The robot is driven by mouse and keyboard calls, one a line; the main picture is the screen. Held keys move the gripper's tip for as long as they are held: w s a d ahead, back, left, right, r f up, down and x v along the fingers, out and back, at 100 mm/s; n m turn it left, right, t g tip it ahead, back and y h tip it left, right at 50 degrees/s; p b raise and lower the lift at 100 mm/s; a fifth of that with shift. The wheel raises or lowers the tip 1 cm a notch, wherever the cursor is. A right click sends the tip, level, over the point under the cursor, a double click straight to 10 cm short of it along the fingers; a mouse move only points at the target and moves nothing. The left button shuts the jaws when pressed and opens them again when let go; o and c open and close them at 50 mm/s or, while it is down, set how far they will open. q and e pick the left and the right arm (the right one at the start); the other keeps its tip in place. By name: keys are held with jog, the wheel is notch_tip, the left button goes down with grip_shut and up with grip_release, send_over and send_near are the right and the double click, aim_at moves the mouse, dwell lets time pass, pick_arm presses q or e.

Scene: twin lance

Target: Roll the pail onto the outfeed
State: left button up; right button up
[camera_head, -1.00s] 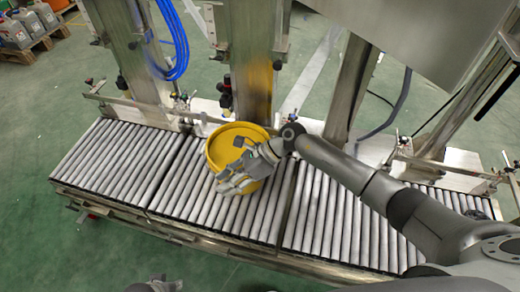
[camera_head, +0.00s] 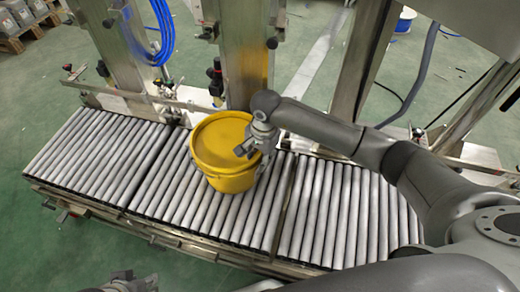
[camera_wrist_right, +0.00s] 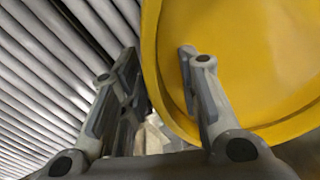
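The yellow pail (camera_head: 224,150) stands upright with its yellow lid on, on the middle section of the roller conveyor (camera_head: 185,200). My right gripper (camera_head: 250,148) is at the pail's right side, over the lid's edge. In the right wrist view its two fingers (camera_wrist_right: 158,72) are apart. One finger is over the pail's yellow rim and lid (camera_wrist_right: 245,60), the other outside it, above the rollers (camera_wrist_right: 50,75). I cannot tell whether either finger touches the pail. My left gripper (camera_head: 130,283) shows only partly at the bottom edge; its fingers are unclear. Which conveyor end is the outfeed is not marked.
Steel posts (camera_head: 242,60) and a rail with fittings (camera_head: 165,98) stand along the conveyor's far side. Blue hoses (camera_head: 163,30) hang at the left post. The rollers left of the pail (camera_head: 85,155) and right of it (camera_head: 340,205) are clear.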

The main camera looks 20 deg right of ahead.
aim_at(258, 165)
jog(key=shift+w+a+f+b, duration=0.1)
jog(key=shift+f+b, duration=0.05)
jog(key=shift+f, duration=0.95)
jog(key=shift+w+a+f+b, duration=0.1)
jog(key=shift+f+b, duration=0.05)
jog(key=shift+f, duration=0.95)
grip_shut()
